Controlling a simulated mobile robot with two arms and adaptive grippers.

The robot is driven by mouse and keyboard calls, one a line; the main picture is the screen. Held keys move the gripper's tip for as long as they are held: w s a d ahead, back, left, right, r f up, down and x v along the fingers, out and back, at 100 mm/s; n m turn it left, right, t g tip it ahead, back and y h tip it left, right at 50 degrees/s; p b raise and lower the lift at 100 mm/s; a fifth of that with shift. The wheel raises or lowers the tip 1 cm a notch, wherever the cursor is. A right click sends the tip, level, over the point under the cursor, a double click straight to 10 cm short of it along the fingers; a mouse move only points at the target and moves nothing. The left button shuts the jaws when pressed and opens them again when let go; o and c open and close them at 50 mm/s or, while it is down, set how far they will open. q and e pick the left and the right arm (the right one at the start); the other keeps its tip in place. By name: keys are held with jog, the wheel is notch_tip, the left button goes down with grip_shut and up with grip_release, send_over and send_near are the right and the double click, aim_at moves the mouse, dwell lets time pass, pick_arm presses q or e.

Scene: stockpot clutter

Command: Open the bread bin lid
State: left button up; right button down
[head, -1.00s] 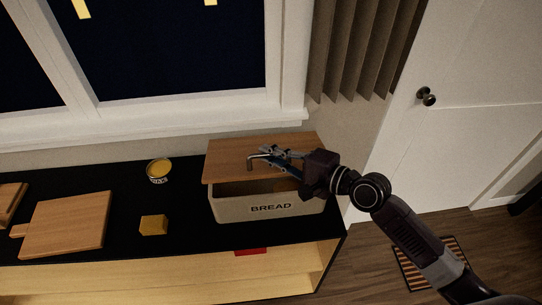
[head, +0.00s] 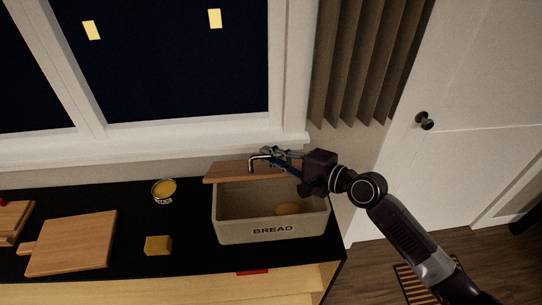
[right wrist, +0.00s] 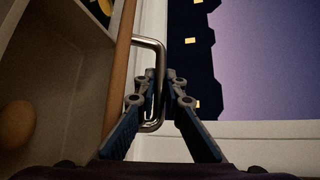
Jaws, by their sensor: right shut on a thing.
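The cream bread bin (head: 270,231), marked BREAD, stands on the black counter top. Its wooden lid (head: 226,172) is raised at the back, and the bin's inside shows below it. My right gripper (head: 262,156) is shut on the metal lid handle (head: 253,165). In the right wrist view the fingers of the right gripper (right wrist: 164,82) close around the bent handle bar (right wrist: 160,58), with the lid (right wrist: 119,70) edge-on beside it. A brown rounded item (head: 288,209) lies in the bin; it also shows in the right wrist view (right wrist: 16,124). My left gripper is not in view.
A small tin (head: 164,190), a yellow block (head: 157,246) and a wooden board (head: 72,243) are on the counter (head: 190,222) left of the bin. The window (head: 180,140) is close behind. Another board (head: 12,220) lies at the far left.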

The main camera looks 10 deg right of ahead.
jog(key=shift+r, duration=0.15)
jog(key=c, duration=2)
grip_release()
jog(key=v, duration=1.2)
